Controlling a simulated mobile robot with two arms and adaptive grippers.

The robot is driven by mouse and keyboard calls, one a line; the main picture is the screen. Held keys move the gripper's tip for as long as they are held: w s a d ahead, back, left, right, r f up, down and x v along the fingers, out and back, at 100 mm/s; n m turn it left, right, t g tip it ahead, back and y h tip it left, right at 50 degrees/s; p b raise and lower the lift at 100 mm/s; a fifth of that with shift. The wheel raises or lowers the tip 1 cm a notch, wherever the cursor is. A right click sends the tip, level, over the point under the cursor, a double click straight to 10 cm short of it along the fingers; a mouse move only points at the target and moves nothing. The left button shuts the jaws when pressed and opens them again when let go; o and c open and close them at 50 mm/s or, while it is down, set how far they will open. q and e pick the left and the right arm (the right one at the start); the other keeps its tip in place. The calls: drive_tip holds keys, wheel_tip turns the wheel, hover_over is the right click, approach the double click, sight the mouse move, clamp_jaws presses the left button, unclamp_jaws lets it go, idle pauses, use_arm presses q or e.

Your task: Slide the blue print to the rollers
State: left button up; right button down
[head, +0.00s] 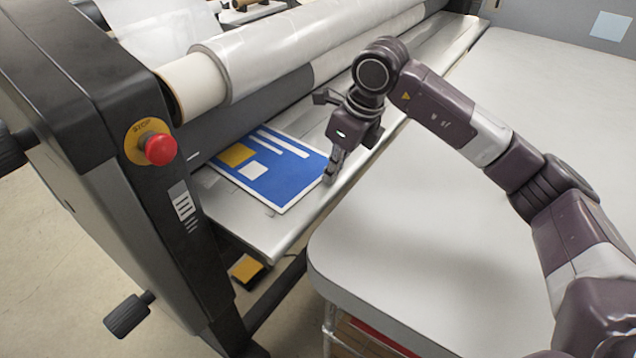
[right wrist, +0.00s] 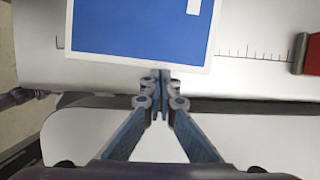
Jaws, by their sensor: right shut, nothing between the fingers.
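The blue print (head: 265,168) lies flat on the laminator's metal feed table (head: 285,222). It has a white border, a yellow block and white bars. Its far edge is close to the dark roller area under the large film roll (head: 300,55). My right gripper (head: 330,178) is shut and empty, with its tips at the print's near right edge. In the right wrist view the closed fingertips (right wrist: 160,88) are at the lower edge of the print (right wrist: 140,28); whether they press on it I cannot tell. My left gripper is not in view.
A red stop button (head: 160,149) sits on the machine's dark side housing (head: 110,110). A pale table (head: 430,260) stands in front, with a gap between it and the feed table. In the right wrist view a red block (right wrist: 307,54) sits beside a ruler scale.

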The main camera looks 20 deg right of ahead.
drive_tip(key=shift+p+v, duration=0.55)
drive_tip(key=shift+v, duration=0.4)
drive_tip(key=p+v, duration=0.2)
drive_tip(key=v, duration=0.2)
drive_tip(key=shift+s+d+r, duration=0.15)
